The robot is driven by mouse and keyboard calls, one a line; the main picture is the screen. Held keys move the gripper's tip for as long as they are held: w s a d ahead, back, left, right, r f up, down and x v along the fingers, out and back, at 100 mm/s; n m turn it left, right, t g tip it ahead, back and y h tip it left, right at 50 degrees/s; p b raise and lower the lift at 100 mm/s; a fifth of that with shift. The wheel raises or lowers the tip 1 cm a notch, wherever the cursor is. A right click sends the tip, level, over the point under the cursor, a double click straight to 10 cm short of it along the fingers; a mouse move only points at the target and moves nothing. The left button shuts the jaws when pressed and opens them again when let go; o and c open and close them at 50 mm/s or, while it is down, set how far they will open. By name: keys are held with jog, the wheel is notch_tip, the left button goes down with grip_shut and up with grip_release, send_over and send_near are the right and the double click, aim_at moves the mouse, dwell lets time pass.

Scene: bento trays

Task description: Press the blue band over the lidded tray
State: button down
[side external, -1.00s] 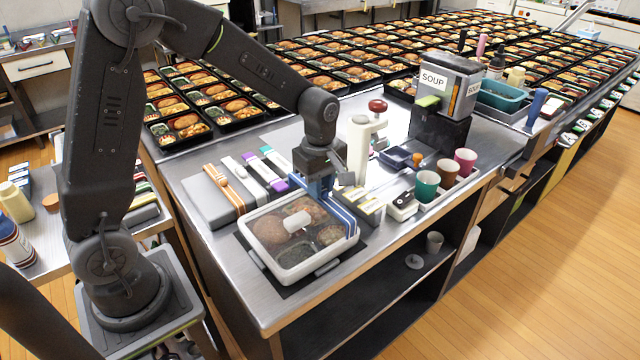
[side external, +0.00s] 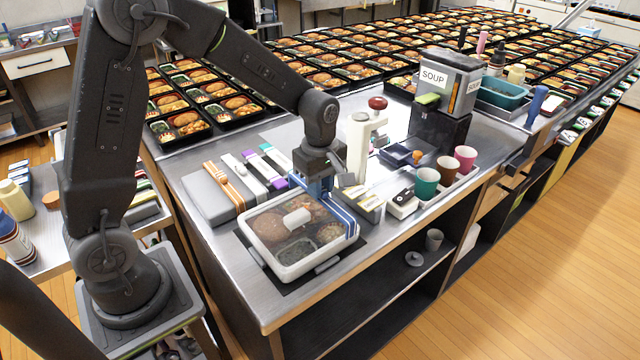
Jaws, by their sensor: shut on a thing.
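The lidded tray (side external: 283,275) sits on a dark mat at the near corner of the steel counter. Food shows through its clear lid. The blue band (side external: 349,217) is blue-and-white striped and lies along the tray's right end. My gripper (side external: 322,195) points down at the tray's back right corner, shut on the blue band. The fingertips are partly hidden, and I cannot tell how far the band reaches down the tray's far side.
An orange-striped band on a grey block (side external: 226,187) lies left of the tray. Small labelled boxes (side external: 366,204), a red-knobbed white dispenser (side external: 360,150), cups (side external: 426,184) and the soup machine (side external: 440,100) stand to the right. Many filled bento trays (side external: 330,82) cover the back.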

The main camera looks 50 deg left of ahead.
jog(key=shift+f, duration=0.8)
jog(key=shift+f, duration=0.7)
jog(key=shift+f, duration=0.15)
dwell(0.4)
jog(key=c, duration=0.5)
grip_release()
jog(key=shift+o, duration=0.6)
jog(key=shift+s, duration=0.1)
jog(key=shift+f, duration=0.1)
jog(key=shift+r, duration=4.15)
